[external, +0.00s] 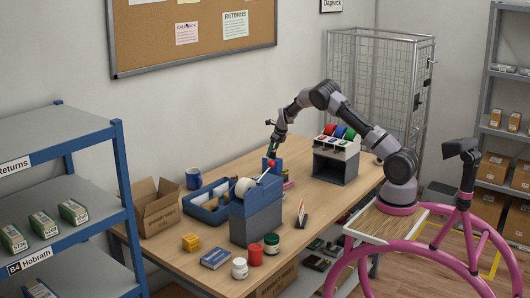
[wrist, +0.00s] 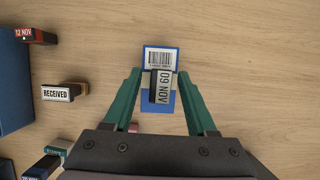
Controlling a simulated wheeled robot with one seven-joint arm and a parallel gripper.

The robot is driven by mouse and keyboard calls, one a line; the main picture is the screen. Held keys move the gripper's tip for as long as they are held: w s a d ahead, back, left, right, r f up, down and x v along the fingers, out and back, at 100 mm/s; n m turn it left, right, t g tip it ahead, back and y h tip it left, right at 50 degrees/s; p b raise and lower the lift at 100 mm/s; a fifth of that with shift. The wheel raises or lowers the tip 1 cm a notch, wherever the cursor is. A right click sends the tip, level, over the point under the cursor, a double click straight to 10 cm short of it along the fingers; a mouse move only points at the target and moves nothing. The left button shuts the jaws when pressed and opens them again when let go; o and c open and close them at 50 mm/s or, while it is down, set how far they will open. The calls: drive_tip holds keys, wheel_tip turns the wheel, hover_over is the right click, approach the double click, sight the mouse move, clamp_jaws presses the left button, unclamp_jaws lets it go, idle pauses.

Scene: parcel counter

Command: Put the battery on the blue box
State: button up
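No thing in view is plainly a battery. In the wrist view, a blue piece (wrist: 161,103) with a white barcode label lies under a small dark block (wrist: 162,86) labelled "09 NOV", which reads upside down. My gripper (wrist: 163,76) has its green fingers apart on either side of both, with gaps showing. In the external view, my gripper (external: 271,152) points down over the back of the table. A flat dark-blue box (external: 215,258) lies near the table's front edge, away from my gripper. I cannot tell which blue thing is the named box.
Stamp-like blocks, "RECEIVED" (wrist: 62,92) and "12 NOV" (wrist: 37,36), lie left in the wrist view. A grey organiser (external: 335,162) stands right.

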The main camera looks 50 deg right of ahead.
drive_tip(key=shift+r, duration=0.5)
drive_tip(key=v, duration=1.1)
drive_tip(key=s+a+r+n+y, duration=0.1)
drive_tip(key=s+a+r+n, duration=0.35)
drive_tip(key=s+r, duration=0.2)
drive_tip(key=s+a+r+n+t+y, duration=0.1)
drive_tip(key=s+a+r+n, duration=0.2)
drive_tip(key=s+r+n, duration=0.4)
drive_tip(key=s+a+r+n+y, duration=0.1)
drive_tip(key=s+a+r+n, duration=0.25)
drive_tip(key=s+r, duration=0.4)
drive_tip(key=s+a+n+t, duration=0.1)
drive_tip(key=s+a+n, duration=0.2)
drive_tip(key=s+n, duration=0.5)
drive_tip(key=s+a+f+n+h, duration=0.1)
drive_tip(key=s+a+n, duration=0.3)
drive_tip(key=s+n, duration=0.5)
drive_tip(key=s, duration=0.9)
drive_tip(key=shift+f+t, duration=0.2)
drive_tip(key=shift+t, duration=0.2)
